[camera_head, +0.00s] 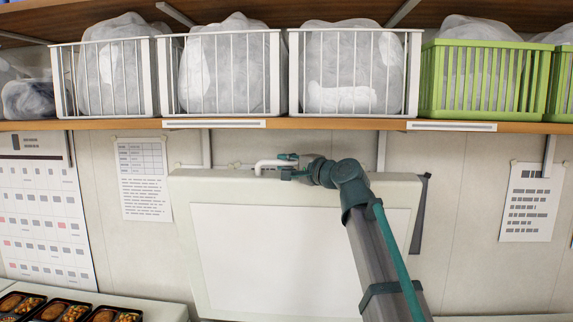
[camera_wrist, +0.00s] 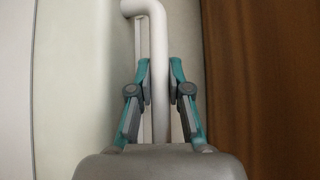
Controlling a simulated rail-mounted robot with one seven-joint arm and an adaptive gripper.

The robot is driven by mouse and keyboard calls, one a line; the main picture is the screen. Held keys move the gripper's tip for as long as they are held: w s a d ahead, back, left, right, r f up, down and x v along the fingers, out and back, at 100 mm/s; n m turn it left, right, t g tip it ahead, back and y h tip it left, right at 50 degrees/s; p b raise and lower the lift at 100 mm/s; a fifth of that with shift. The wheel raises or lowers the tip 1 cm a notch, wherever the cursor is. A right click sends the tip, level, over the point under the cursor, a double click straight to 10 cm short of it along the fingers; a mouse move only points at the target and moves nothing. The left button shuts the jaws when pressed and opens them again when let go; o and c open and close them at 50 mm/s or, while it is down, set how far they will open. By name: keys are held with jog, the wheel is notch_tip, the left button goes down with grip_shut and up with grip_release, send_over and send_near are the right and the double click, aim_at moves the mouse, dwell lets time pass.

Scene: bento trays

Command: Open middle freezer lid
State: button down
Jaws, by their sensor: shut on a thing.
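The freezer lid (camera_head: 290,255) stands raised and nearly upright in front of the wall in the head view, with its pale inner panel facing me. A white bar handle (camera_head: 262,163) sits at the lid's top edge; it also shows in the wrist view (camera_wrist: 157,25). My gripper (camera_head: 285,167) is at this handle, with my arm coming up from the lower right. In the wrist view, its teal and grey fingers (camera_wrist: 160,72) are shut around the white bar. The freezer's opening is below the head view's lower edge, and my arm covers the lid's right part.
A wooden shelf (camera_head: 350,126) crosses above the lid, close over my gripper. It carries white wire baskets (camera_head: 222,35) and green baskets (camera_head: 475,48) with bagged contents. Packed bento trays (camera_head: 60,310) lie at the lower left. Papers and a calendar (camera_head: 45,210) hang on the wall.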

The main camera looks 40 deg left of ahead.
jog(key=shift+n+y, duration=0.6)
jog(key=s+d+f+b, duration=0.1)
jog(key=s, duration=0.1)
jog(key=s+d+f+b, duration=0.1)
jog(key=s+d+b, duration=0.1)
jog(key=s, duration=0.1)
jog(key=s+d+f+b, duration=0.1)
jog(key=s+d, duration=0.1)
jog(key=s, duration=0.1)
jog(key=shift+d, duration=0.15)
jog(key=c, duration=1.4)
grip_release()
jog(key=shift+w+r, duration=0.1)
jog(key=shift+o, duration=0.2)
jog(key=v, duration=1.2)
